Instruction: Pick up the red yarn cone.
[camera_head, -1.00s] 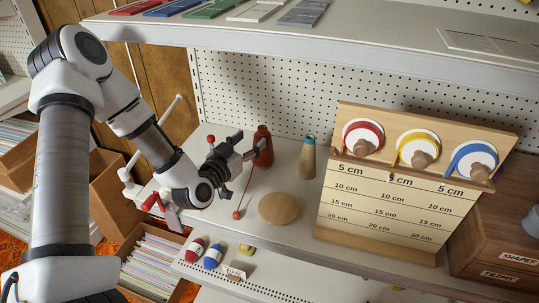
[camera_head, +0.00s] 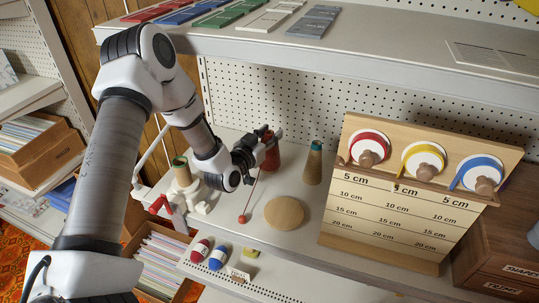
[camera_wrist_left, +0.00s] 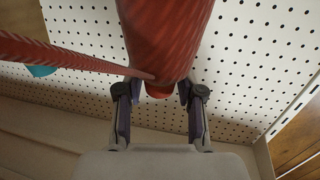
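The red yarn cone (camera_head: 272,157) stands on the white counter near the pegboard. A red thread runs from it to a small red ball (camera_head: 242,219). My left gripper (camera_head: 262,143) is at the cone's upper part, coming from the left. In the left wrist view the red cone (camera_wrist_left: 168,45) fills the top middle, with the two fingers (camera_wrist_left: 160,100) on either side of its narrow end. The fingers are close to the cone, but I cannot tell whether they press on it. My right gripper is not in view.
A tan cone with a teal top (camera_head: 313,163) stands right of the red cone, and a round wooden disc (camera_head: 284,213) lies in front. A white stand (camera_head: 185,190) is at left. The board with ribbon spools (camera_head: 385,215) is at right. A shelf (camera_head: 340,52) overhangs the back.

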